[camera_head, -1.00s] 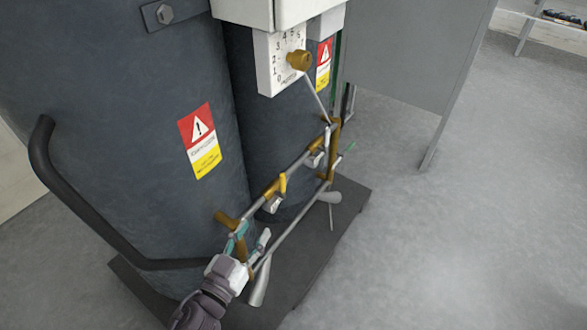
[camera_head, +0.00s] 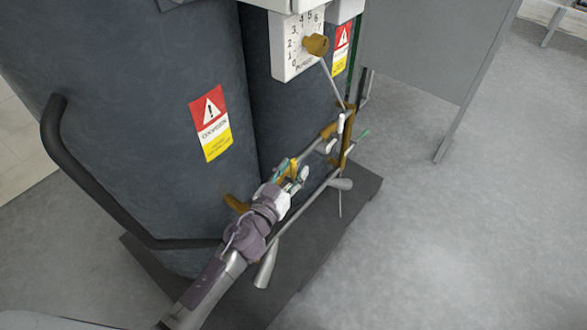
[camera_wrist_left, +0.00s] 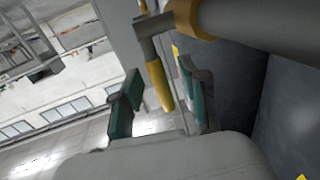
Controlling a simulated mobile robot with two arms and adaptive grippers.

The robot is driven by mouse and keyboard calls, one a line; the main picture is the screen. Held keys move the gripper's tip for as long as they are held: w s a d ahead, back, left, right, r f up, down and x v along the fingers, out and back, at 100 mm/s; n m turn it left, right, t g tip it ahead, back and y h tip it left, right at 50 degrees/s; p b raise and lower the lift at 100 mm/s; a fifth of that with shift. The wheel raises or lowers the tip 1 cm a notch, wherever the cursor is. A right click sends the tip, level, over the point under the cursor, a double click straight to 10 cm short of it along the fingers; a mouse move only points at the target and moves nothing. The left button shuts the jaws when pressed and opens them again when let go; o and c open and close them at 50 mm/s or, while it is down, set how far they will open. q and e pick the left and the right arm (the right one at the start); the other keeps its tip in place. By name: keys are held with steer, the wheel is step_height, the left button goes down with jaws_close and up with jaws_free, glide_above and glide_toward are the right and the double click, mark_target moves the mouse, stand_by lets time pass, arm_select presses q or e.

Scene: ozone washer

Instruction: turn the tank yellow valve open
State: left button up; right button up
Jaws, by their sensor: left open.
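The yellow valve handle (camera_wrist_left: 159,88) hangs from a metal pipe (camera_wrist_left: 220,17) in the left wrist view. In the head view it is a small yellow patch (camera_head: 293,167) on the pipework in front of the tanks, mostly hidden by my gripper. My left gripper (camera_head: 292,174) is open at the valve. In the left wrist view its two teal-padded fingers (camera_wrist_left: 158,92) stand on either side of the handle, with visible gaps. The handle's end lies between them. My right gripper is not in view.
Two dark tanks (camera_head: 150,100) with warning labels stand behind the pipes on a dark base plate (camera_head: 325,235). A black curved handrail (camera_head: 90,185) is at the left. A numbered dial (camera_head: 297,45) is above. A grey panel (camera_head: 425,50) stands right; the floor (camera_head: 480,240) there is clear.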

arm_select(q)
steer(key=shift+w+d, duration=0.15)
steer(key=shift+w, duration=0.15)
jaws_close()
stand_by(0.3)
